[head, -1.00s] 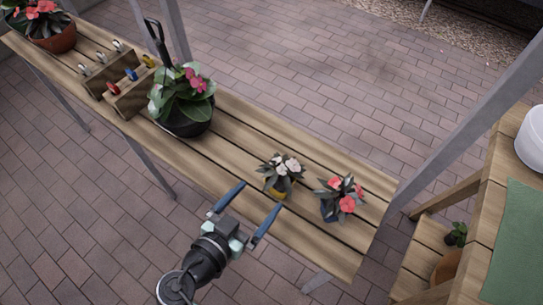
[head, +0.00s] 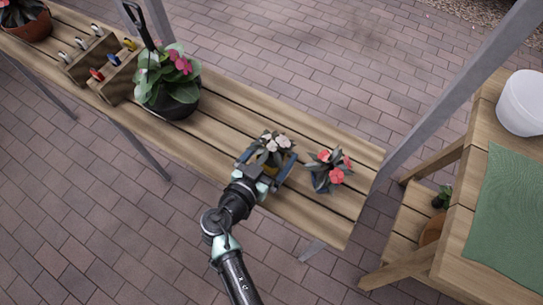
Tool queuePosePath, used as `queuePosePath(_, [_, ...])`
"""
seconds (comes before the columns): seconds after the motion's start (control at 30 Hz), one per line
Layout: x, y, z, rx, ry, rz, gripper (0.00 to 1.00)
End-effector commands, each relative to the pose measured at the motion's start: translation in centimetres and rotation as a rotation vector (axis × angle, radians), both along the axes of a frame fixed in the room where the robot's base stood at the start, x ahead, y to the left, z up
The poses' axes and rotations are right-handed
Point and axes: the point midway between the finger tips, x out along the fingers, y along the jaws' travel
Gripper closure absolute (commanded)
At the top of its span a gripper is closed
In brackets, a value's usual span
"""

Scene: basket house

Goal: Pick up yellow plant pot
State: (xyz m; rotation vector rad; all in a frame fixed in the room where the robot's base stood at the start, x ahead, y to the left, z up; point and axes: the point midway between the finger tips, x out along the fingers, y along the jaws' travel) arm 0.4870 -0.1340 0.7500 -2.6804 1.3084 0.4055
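The yellow plant pot (head: 271,169) holds a plant with white flowers and dark leaves (head: 271,148). It stands on the wooden slatted bench (head: 225,120), towards its right end. Only a small part of the yellow pot shows; my gripper and the leaves hide the rest. My gripper (head: 267,166) reaches in from the front, with one blue finger on the left of the pot and the other on its right. The fingers are spread apart. I cannot tell whether either finger touches the pot.
A blue pot with red flowers (head: 321,181) stands close to the right of my gripper. A grey post (head: 437,118) rises behind the bench's right end.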

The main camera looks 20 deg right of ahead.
Motion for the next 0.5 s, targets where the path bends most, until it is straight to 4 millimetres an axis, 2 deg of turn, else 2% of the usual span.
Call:
queuePosePath(0.13, [1.01,-1.36,-0.49,-0.001,0.000,-0.002,0.00])
queuePosePath(0.4, [1.20,-1.57,-0.61,0.000,0.000,0.000,0.00])
queuePosePath(0.5, [1.20,-1.55,-0.61,0.000,0.000,0.000,0.16])
